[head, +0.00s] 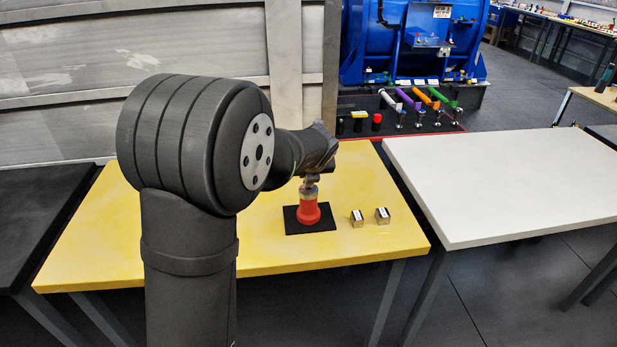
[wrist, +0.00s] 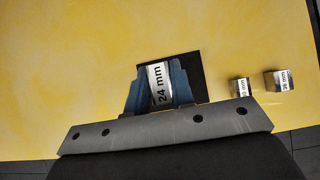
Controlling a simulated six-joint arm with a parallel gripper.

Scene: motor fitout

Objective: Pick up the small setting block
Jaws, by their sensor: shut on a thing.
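My gripper (wrist: 161,88) has blue fingers and is shut on a pale metal block (wrist: 161,82) marked "24 mm". This small setting block is over a black square mat (wrist: 189,65) on the yellow table. In the head view my gripper (head: 310,184) points down over the black mat (head: 293,229), where a red rounded piece (head: 308,213) shows below it. I cannot tell whether the block touches anything beneath it. Two other metal blocks stand right of the mat: a nearer one (head: 357,218) and a larger one (head: 382,215).
The yellow table (head: 90,245) is mostly clear. A white table (head: 500,190) stands right of it, empty, with a gap between. Behind are a big blue machine (head: 415,40) and a row of coloured-handled tools (head: 420,100).

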